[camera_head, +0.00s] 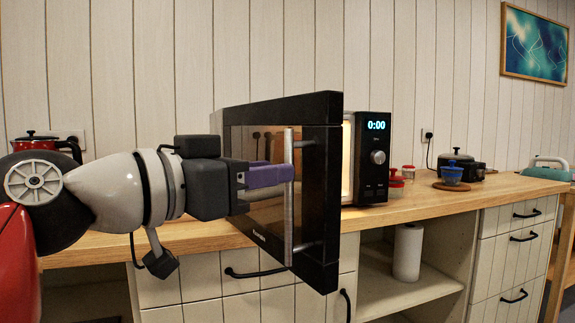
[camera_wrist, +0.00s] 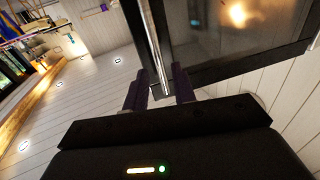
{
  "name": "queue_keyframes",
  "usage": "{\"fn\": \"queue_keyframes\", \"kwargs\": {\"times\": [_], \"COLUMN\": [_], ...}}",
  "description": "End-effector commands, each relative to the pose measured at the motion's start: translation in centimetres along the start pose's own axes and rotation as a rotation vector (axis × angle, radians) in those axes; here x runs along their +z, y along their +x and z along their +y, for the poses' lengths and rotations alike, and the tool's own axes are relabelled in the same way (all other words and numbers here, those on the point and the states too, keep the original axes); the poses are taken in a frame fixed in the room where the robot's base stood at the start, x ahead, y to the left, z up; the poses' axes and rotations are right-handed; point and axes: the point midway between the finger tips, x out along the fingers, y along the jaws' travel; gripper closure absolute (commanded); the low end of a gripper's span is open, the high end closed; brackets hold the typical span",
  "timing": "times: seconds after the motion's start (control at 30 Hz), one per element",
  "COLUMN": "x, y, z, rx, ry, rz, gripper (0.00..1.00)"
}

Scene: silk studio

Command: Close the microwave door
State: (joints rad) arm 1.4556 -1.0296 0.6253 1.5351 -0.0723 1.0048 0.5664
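The microwave (camera_head: 366,155) stands on the wooden counter with a lit interior and a display reading 0:00. Its black door (camera_head: 319,215) is swung wide open toward me. The door has a vertical metal handle (camera_head: 289,222), which also shows in the wrist view (camera_wrist: 154,45). My gripper (camera_head: 284,172) is at the upper part of the handle. In the wrist view its two purple fingers (camera_wrist: 160,74) stand apart, one on each side of the handle, with narrow gaps showing.
The wooden counter (camera_head: 420,207) runs along the panelled wall. Small red and blue containers (camera_head: 452,172) and a black pot (camera_head: 457,156) stand right of the microwave. A red kettle (camera_head: 35,141) is behind my arm at left. Drawers and a paper roll (camera_head: 407,252) are below.

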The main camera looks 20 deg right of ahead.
Motion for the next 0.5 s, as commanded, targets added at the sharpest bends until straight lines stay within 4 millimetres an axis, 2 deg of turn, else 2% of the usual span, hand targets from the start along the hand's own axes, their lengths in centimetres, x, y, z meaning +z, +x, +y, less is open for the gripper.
{"fn": "queue_keyframes", "kwargs": {"times": [0.2, 0.5], "x": [-0.1, 0.0], "y": [3.3, 4.4], "z": [0.0, 0.0], "rx": [0.001, -0.001], "ry": [-0.001, 0.000], "rz": [0.000, 0.001], "gripper": [0.74, 0.74]}}
